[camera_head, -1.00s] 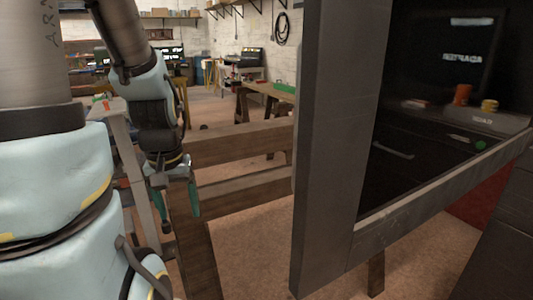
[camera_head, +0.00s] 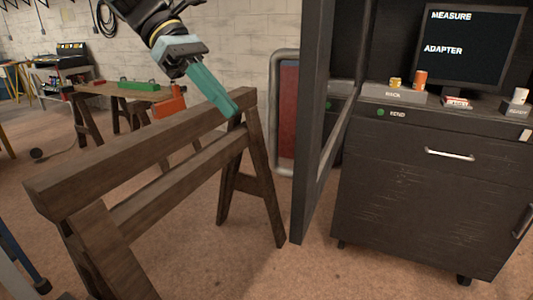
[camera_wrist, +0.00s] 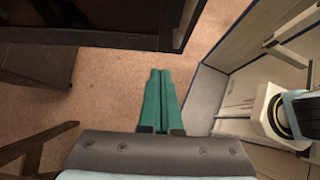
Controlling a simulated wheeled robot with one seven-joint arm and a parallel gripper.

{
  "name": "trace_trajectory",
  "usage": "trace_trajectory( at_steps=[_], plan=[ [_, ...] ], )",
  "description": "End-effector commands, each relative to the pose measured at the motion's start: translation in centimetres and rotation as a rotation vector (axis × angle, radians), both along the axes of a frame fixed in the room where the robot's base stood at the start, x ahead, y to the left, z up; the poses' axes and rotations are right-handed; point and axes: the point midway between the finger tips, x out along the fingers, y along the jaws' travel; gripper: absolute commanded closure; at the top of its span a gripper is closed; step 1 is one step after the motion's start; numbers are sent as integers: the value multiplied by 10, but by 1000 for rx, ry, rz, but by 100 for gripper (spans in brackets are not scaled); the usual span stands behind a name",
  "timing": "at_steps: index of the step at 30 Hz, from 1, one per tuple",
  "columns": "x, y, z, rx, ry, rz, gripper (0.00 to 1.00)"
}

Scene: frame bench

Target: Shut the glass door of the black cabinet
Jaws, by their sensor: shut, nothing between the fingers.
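The black cabinet (camera_head: 420,205) stands at the right of the head view. Its glass door (camera_head: 312,120) stands open, swung out toward the camera and seen nearly edge-on, so little of the glass shows. My gripper (camera_head: 234,109) is shut and empty, left of the door and apart from it in the picture. Its teal fingers point down and right. In the wrist view my gripper (camera_wrist: 160,72) shows with its fingers together over bare floor. A dark frame across the top of that view looks like the door, but I cannot be sure.
A wooden sawhorse (camera_head: 160,145) stands left of the door, below my gripper. A monitor (camera_head: 470,50), cups and small boxes are in the cabinet's upper part. A red panel in a grey frame (camera_head: 285,115) stands behind the door. Floor in front of the cabinet is clear.

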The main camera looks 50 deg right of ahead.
Motion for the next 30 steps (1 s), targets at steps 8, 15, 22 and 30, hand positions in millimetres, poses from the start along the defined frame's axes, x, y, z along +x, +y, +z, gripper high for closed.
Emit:
trace_trajectory(
  at_steps=[8,15,22,30],
  plan=[
    [-27,-9,-26,4,5,-4,100],
    [-60,-20,-61,5,3,-4,100],
    [-90,-31,-68,2,0,-4,100],
    [-103,-36,-70,1,-1,1,100]
  ],
)
